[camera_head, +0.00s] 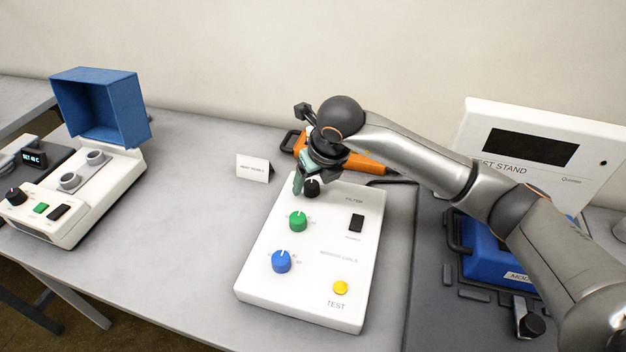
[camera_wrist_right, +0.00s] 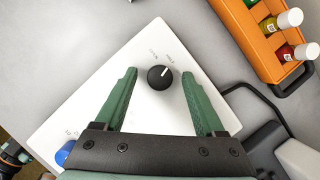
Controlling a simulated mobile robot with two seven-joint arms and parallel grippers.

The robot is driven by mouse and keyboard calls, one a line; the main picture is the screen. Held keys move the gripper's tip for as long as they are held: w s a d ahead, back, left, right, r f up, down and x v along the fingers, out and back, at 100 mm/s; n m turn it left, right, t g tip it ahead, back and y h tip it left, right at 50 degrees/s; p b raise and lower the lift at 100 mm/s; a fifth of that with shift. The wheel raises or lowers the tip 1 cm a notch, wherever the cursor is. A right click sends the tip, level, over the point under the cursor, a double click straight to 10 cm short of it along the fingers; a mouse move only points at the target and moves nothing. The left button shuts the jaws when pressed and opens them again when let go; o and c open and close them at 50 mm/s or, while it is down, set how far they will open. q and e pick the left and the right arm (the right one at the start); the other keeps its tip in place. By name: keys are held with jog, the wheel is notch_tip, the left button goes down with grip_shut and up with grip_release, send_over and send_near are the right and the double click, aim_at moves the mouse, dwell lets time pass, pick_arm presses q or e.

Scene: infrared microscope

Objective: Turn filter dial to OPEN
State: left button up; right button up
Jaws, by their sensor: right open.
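The filter dial (camera_head: 312,187) is a black round knob at the top of the white control box (camera_head: 262,279), near the FILTER label. My right gripper (camera_head: 304,184) is over the top of the box. In the right wrist view its green fingers (camera_wrist_right: 160,86) are open, one on each side of the dial and apart from it.
The box also carries a green knob (camera_head: 298,221), a blue knob (camera_head: 281,261), a black switch (camera_head: 356,223) and a yellow TEST button (camera_head: 340,288). An orange rack (camera_wrist_right: 262,45) with vials stands behind it. A small white card (camera_head: 254,168) is at left. The test stand (camera_head: 475,140) is at right.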

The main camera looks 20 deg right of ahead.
jog(key=shift+c, duration=0.2)
grip_shut()
dwell(0.5)
